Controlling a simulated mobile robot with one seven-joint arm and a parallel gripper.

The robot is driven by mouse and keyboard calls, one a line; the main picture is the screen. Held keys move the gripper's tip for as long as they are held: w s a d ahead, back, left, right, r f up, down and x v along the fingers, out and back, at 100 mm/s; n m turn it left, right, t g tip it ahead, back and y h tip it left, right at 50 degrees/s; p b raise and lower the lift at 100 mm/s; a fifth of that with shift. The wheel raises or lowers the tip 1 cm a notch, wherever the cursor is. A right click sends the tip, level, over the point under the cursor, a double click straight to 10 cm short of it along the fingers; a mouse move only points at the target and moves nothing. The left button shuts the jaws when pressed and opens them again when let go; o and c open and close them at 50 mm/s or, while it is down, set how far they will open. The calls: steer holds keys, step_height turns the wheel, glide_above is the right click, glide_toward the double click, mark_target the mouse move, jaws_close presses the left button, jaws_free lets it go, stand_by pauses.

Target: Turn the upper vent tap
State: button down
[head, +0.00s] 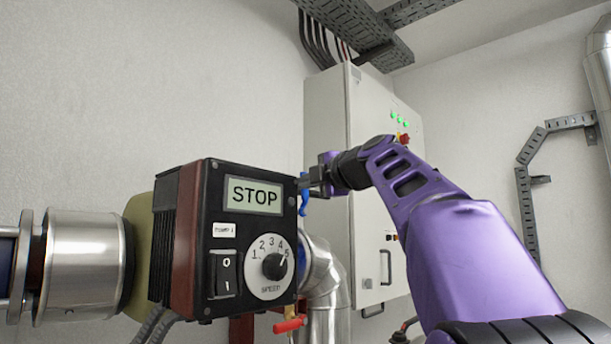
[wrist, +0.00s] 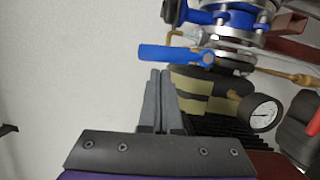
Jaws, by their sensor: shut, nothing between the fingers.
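A blue lever handle (wrist: 180,54), which looks like the upper vent tap, lies roughly level across the upper middle of the wrist view. In the head view a blue handle (head: 304,196) shows partly, just right of the pump control box. My gripper (wrist: 160,74) is shut and empty. Its fingertips lie right at the lower edge of the lever in the wrist view; I cannot tell whether they touch it. In the head view my gripper (head: 304,182) is beside the box's upper right edge, and the box partly hides the tap area.
The control box (head: 190,240) with its STOP display stands close by. A red-handled tap (head: 290,324) is below it. A tall grey cabinet (head: 338,120) stands behind my gripper. The wrist view shows a pressure gauge (wrist: 263,113) and blue flanged pipework (wrist: 240,20). The wall side at left is clear.

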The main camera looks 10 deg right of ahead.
steer(key=shift+w+a, duration=0.1)
steer(key=shift+w, duration=0.1)
steer(key=shift+w+d+r, duration=0.2)
steer(key=shift+w+d, duration=0.2)
steer(key=shift+d, duration=0.25)
steer(key=shift+s+f, duration=0.1)
